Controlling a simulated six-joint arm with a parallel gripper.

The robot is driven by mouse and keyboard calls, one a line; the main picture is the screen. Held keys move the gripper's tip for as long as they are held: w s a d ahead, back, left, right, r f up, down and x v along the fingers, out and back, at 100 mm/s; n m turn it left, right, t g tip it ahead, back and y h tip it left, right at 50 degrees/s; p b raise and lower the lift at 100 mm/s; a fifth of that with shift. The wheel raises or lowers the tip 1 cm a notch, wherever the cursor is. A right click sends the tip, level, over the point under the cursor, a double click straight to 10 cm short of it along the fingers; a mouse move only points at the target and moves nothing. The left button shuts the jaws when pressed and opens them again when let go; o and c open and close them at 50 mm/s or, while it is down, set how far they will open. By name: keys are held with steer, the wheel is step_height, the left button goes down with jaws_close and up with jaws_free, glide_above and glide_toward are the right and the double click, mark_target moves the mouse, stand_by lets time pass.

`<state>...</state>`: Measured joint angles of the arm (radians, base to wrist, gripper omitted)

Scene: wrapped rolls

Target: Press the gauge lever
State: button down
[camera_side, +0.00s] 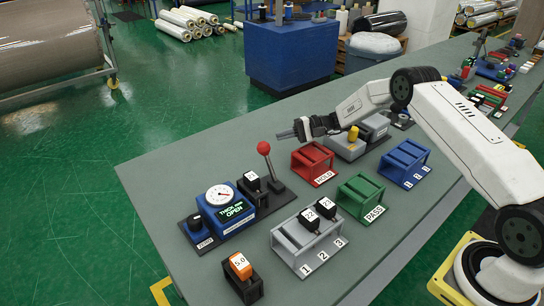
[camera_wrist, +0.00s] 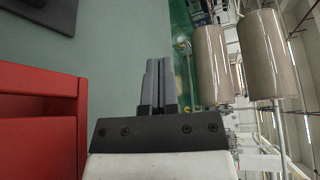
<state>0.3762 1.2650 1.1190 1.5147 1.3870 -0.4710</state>
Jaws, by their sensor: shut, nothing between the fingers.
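The gauge (camera_side: 222,205) is a blue box with a white dial and a green display reading "OPEN". Its lever (camera_side: 265,155) has a red ball on a dark upright stem at the gauge's right end. My gripper (camera_side: 279,134) is shut and empty. It points left in the side view, and its tips appear just above and right of the red ball; I cannot tell the gap in depth. In the wrist view the closed fingers (camera_wrist: 158,85) show with nothing between them. The lever is not seen there; a dark base corner (camera_wrist: 45,14) shows top left.
A red HOLD rack (camera_side: 312,162) stands below and right of my gripper, and its red edge (camera_wrist: 40,115) fills the wrist view's left. A green PASS rack (camera_side: 361,196), grey numbered rack (camera_side: 308,242) and block marked 5.0 (camera_side: 240,266) stand nearby. The table's far left is clear.

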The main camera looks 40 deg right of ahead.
mark_target(268, 162)
steer(key=x, duration=0.8)
steer(key=shift+s+r, duration=0.15)
steer(key=shift+s, duration=0.15)
steer(key=shift+s+a+r, duration=0.1)
steer(key=shift+s+r, duration=0.2)
steer(key=shift+s, duration=0.5)
steer(key=shift+s+a+r, duration=0.1)
steer(key=shift+s+r, duration=0.2)
steer(key=shift+s, duration=0.55)
